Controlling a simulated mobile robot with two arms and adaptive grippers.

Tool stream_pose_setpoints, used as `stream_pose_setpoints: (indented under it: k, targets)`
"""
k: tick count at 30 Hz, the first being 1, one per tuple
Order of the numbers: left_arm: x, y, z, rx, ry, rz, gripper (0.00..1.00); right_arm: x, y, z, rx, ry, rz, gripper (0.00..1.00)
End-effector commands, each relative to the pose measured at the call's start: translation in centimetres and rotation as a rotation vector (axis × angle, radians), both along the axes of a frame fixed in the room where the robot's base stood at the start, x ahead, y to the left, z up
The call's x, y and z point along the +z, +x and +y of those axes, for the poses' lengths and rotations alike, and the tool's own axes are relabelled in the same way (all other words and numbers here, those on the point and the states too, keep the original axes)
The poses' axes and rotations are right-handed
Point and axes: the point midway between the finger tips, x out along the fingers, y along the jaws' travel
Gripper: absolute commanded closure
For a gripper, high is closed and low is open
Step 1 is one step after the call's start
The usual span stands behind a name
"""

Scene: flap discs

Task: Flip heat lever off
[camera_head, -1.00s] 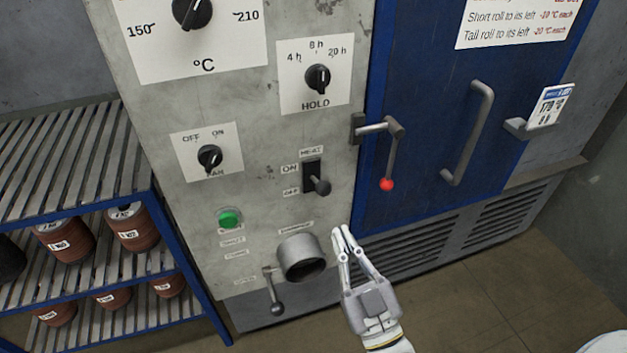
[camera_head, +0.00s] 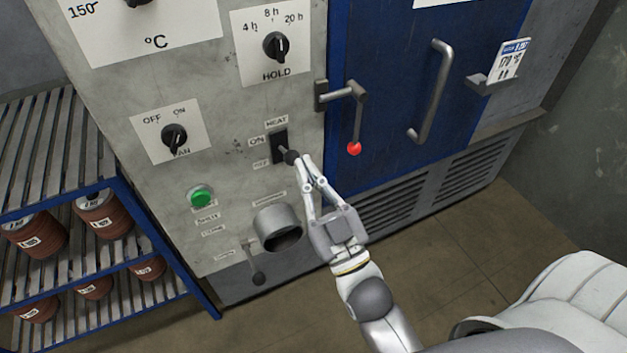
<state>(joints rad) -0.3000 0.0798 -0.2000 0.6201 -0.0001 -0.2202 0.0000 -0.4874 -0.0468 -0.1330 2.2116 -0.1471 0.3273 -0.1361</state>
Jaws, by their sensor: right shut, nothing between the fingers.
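The heat lever (camera_head: 291,157) is a dark lever with a round black knob, set in a black plate (camera_head: 279,142) under the HEAT label. The ON label (camera_head: 259,142) is left of the plate's upper part and the OFF label (camera_head: 262,163) is left of its lower part. The lever juts out, down and right in the picture; I cannot tell which setting it is at. My right gripper (camera_head: 302,161) is shut and empty, its fingertips right beside the knob. I cannot tell whether they touch it. My left gripper is not in view.
The fan knob (camera_head: 173,138), green button (camera_head: 201,196) and round pipe outlet (camera_head: 278,226) are on the same panel. Right of the lever is the blue door (camera_head: 400,110) with a red-tipped latch (camera_head: 354,147). A blue rack (camera_head: 120,200) with brown rolls stands left.

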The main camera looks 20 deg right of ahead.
Motion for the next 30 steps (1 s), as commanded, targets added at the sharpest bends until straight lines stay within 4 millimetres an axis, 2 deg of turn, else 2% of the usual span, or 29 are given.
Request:
stream_pose_setpoints:
  k: [1, 10, 12, 18, 30]
  targets:
    - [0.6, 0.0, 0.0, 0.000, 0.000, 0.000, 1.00, 0.8, 0.8, 0.1, 0.000, 0.001, -0.004, 1.00]
    - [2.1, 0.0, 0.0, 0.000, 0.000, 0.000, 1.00, 3.1, 5.1, 0.5, 0.000, 0.000, -0.002, 1.00]
    - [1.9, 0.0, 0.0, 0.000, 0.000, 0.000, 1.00, 1.4, 5.3, 0.3, 0.001, -0.001, 0.006, 1.00]
    - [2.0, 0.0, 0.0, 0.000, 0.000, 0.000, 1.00, -0.6, 5.5, 0.0, 0.000, 0.001, 0.003, 1.00]
    - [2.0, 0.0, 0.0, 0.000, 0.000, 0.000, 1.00, -1.3, 5.6, -0.2, 0.000, 0.000, 0.001, 1.00]
